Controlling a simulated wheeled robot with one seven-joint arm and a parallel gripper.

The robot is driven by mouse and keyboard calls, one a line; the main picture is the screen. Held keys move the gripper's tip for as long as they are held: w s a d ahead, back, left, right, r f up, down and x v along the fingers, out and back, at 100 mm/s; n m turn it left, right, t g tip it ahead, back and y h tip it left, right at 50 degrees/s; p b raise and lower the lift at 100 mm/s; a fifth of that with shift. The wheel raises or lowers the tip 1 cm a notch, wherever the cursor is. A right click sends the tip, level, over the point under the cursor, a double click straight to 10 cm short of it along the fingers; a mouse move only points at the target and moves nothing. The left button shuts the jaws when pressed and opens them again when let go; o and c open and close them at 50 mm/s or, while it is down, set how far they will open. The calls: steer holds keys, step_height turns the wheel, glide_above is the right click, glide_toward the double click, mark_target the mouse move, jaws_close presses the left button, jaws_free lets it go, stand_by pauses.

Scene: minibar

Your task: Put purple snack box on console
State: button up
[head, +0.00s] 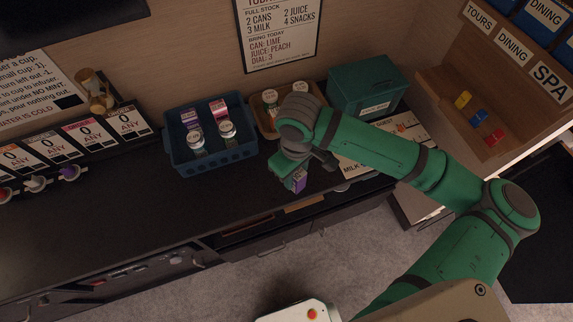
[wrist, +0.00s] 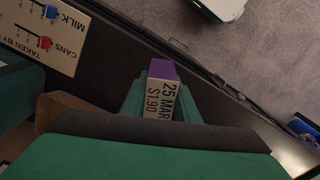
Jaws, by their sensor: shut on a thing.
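The purple snack box (wrist: 160,88) is between the fingers of my gripper (wrist: 160,105). In the wrist view its purple side and a white label reading "25 MAR $1.90" show. In the head view the purple snack box (head: 299,180) hangs below my gripper (head: 296,174), near the front edge of the dark console top (head: 110,215). My gripper is shut on it. Whether the box touches the surface cannot be told. The arm hides part of the counter behind it.
A blue basket (head: 222,157) with cans and cartons stands left of my gripper. A brown tray (head: 262,122) with cans is behind it, and a green box (head: 370,88) is at the back right. A board (head: 350,165) lies right. The counter's left front is clear.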

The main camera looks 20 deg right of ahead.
steer(key=w+f, duration=0.2)
steer(key=w+d+f, duration=0.1)
steer(key=w+f, duration=0.1)
steer(key=w, duration=0.1)
steer(key=w+f, duration=0.2)
steer(key=f, duration=0.1)
steer(key=shift+w+d, duration=0.15)
steer(key=shift+w, duration=0.05)
steer(key=f, duration=0.3)
steer(key=shift+w, duration=0.2)
steer(key=shift+s+f, duration=0.1)
steer(key=shift+f, duration=0.05)
steer(key=shift+f, duration=0.15)
steer(key=o, duration=1.1)
step_height(320, 180, up, 12)
steer(key=shift+r, duration=0.2)
